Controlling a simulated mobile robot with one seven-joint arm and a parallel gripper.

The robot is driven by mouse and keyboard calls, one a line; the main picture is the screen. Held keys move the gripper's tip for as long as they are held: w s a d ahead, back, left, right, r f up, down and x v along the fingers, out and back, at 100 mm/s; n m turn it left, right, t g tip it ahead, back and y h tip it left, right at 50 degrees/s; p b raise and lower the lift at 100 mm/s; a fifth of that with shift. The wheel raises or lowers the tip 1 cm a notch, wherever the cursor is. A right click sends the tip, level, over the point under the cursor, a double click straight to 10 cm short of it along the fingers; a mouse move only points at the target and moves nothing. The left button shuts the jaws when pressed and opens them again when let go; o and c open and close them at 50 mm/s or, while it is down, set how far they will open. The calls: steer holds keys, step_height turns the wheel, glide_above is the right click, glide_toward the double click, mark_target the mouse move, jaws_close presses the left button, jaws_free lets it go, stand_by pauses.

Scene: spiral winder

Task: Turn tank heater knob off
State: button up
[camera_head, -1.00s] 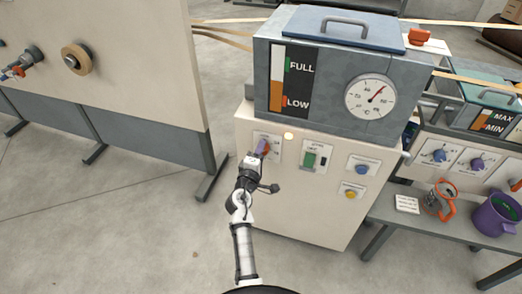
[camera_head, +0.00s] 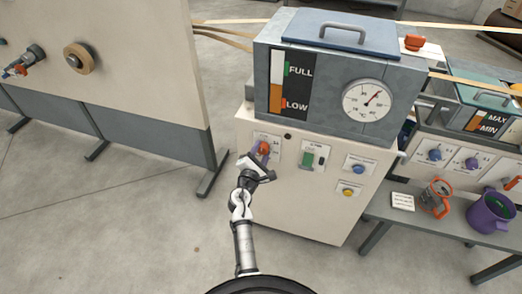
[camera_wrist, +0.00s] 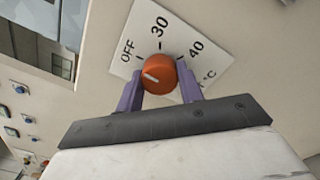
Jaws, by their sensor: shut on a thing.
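The orange tank heater knob (camera_wrist: 159,74) sits on a white dial plate (camera_wrist: 183,40) marked OFF, 30 and 40 °C. Its white pointer line faces left, toward the OFF side. In the head view the knob (camera_head: 264,147) is on the upper left of the cream cabinet front (camera_head: 300,205). My gripper (camera_wrist: 160,88) is shut on the knob, with one purple finger on each side. In the head view my gripper (camera_head: 258,159) is turned sideways and partly hides the dial plate. The small lamp (camera_head: 287,136) right of the knob is dark.
A green switch (camera_head: 308,159), a blue knob (camera_head: 358,169) and a yellow knob (camera_head: 348,192) are to the right on the cabinet. The grey tank (camera_head: 330,75) with a gauge stands above. A low table (camera_head: 445,235) with mugs is at right.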

steer(key=shift+n, duration=0.3)
steer(key=o, duration=1)
steer(key=b+v, duration=0.2)
steer(key=v, duration=1.2)
